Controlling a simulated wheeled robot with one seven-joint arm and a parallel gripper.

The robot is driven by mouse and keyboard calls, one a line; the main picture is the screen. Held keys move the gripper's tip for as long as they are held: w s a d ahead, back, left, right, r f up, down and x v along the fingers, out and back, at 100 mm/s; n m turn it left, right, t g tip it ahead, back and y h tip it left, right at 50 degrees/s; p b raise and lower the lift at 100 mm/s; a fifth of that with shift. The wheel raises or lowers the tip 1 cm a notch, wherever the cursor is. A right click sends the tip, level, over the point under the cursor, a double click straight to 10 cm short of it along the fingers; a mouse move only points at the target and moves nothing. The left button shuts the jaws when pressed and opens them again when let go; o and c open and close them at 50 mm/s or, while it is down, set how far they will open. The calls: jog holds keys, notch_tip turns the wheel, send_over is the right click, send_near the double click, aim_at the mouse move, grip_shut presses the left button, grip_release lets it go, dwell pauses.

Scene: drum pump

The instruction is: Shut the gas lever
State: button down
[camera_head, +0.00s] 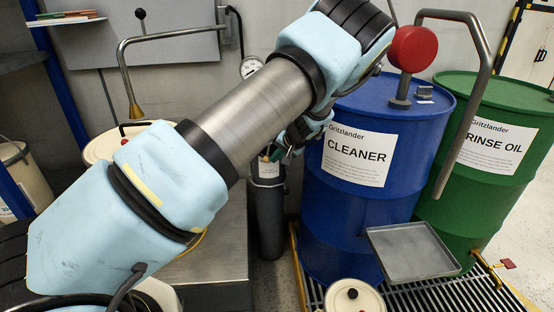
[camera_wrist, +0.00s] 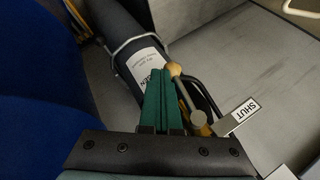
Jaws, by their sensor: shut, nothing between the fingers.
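The gas lever (camera_wrist: 185,92) shows in the wrist view as a thin arm with a tan ball knob at one end and a grey round pivot at the other. A white plate reading SHUT (camera_wrist: 238,115) lies right of the pivot; the lever does not point at it. My gripper (camera_wrist: 161,73) has its green fingers together and empty, just left of the knob; I cannot tell whether they touch. Behind them is a dark gas cylinder (camera_wrist: 128,42) with a white label, also in the head view (camera_head: 269,215). In the head view my arm hides the lever.
A blue CLEANER drum (camera_head: 385,190) stands close to the right of the cylinder, with a green RINSE OIL drum (camera_head: 500,150) beyond. A grey tray (camera_head: 412,250) sits in front of them. A gauge (camera_head: 250,67) is behind my arm. A grey platform (camera_head: 215,260) lies left.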

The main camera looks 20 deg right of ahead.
jog(key=w+a+r+m+t+y+b, duration=0.1)
jog(key=a+r+t+y+b, duration=0.1)
jog(key=a+y+b, duration=0.2)
jog(key=shift+w+a+m+y, duration=0.3)
jog(key=shift+w+a, duration=0.1)
jog(key=shift+a, duration=0.4)
dwell(0.4)
dwell(0.8)
jog(key=shift+r, duration=0.1)
dwell(0.6)
